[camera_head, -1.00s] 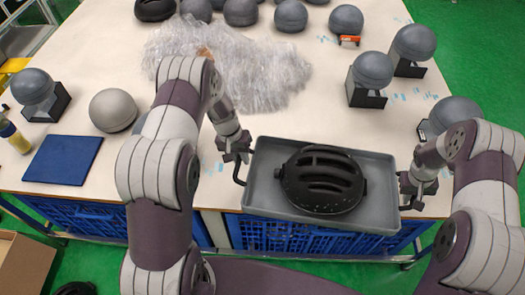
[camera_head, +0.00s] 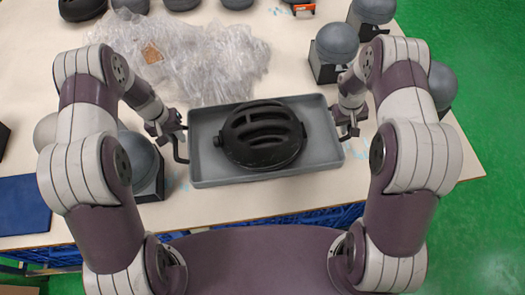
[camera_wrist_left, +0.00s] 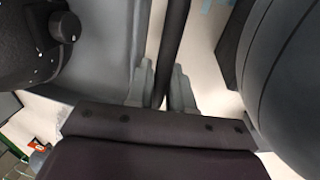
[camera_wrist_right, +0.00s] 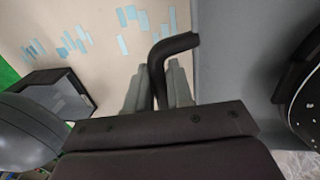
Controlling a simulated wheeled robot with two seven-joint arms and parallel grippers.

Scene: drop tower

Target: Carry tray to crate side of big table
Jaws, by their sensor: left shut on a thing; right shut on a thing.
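A grey tray (camera_head: 325,155) holds a black vented helmet (camera_head: 263,134) lying in its middle. In the head view the tray is over the table near its front edge; I cannot tell whether it touches the top. My left gripper (camera_head: 178,134) is shut on the black handle at the tray's left end; the handle (camera_wrist_left: 172,45) runs between the fingers in the left wrist view. My right gripper (camera_head: 345,122) is shut on the handle at the right end; that bent handle (camera_wrist_right: 172,48) shows in the right wrist view. The big table (camera_head: 240,207) is cream coloured.
Bubble wrap (camera_head: 205,60) lies behind the tray. A grey dome on a dark stand (camera_head: 148,192) is close to my left gripper, and another dome (camera_head: 337,40) is behind my right arm. A blue mat (camera_head: 24,205) lies at left. Blue crates (camera_head: 300,219) are under the table.

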